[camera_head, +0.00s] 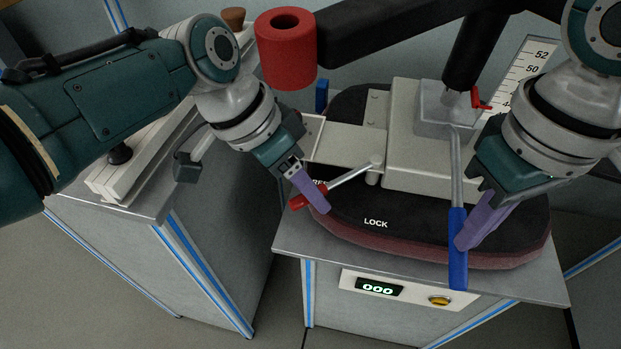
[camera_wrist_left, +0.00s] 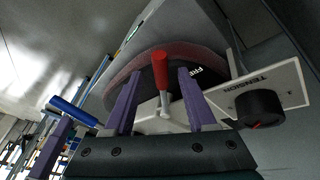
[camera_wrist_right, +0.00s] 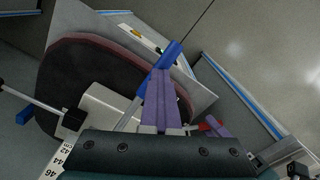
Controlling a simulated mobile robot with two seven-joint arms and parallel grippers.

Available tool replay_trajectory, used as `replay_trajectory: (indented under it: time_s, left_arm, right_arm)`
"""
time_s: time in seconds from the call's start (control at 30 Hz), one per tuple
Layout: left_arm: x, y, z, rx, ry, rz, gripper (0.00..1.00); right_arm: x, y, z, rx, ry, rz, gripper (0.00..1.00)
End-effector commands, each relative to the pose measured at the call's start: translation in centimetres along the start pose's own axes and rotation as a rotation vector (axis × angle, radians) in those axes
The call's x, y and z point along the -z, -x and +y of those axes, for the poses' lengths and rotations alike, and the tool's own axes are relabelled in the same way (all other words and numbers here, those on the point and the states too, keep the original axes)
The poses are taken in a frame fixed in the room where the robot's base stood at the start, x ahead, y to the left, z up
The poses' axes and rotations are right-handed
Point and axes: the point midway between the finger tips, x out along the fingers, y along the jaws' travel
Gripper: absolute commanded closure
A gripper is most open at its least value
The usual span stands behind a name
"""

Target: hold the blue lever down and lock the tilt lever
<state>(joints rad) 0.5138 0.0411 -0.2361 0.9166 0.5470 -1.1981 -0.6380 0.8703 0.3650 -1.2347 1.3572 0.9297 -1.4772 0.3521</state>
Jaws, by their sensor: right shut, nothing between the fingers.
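The tilt lever's red handle (camera_head: 298,202) points left, beside the partly hidden FREE label (camera_head: 320,184); the LOCK label (camera_head: 375,223) is further right. My left gripper (camera_head: 316,198) is at this handle. In the left wrist view the red handle (camera_wrist_left: 160,72) stands between its two spread purple fingers (camera_wrist_left: 155,90), with gaps on both sides. The blue lever (camera_head: 457,252) reaches past the pad's front edge. My right gripper (camera_head: 470,238) is shut, its fingers lying against or right beside the blue grip, also in the right wrist view (camera_wrist_right: 172,55); contact is unclear.
The dark pad (camera_head: 400,240) lies on a grey table (camera_head: 520,282) with a display reading 000 (camera_head: 379,288) and a yellow button (camera_head: 439,300). A red cylinder (camera_head: 286,75) on a black arm hangs above. A TENSION knob (camera_wrist_left: 258,108) is near the left gripper.

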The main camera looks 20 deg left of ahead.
Motion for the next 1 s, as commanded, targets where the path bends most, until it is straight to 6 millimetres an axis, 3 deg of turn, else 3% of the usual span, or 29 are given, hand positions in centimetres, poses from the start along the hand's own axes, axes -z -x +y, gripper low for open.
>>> replay_trajectory:
  time_s: [0.03,0.5,1.0]
  left_arm:
    - [-0.03,-0.06,-0.01,0.0,0.0,0.0,0.5]
    - [-0.03,-0.05,0.01,-0.001,0.001,0.0,1.0]
    - [0.0,-0.04,0.05,-0.002,0.0,0.0,1.0]
  right_arm:
    - [0.04,-0.15,0.22,-0.006,-0.003,0.003,1.0]
    - [0.04,-0.15,0.22,-0.006,-0.003,0.003,1.0]
    - [0.05,-0.14,0.21,-0.006,-0.003,0.003,1.0]
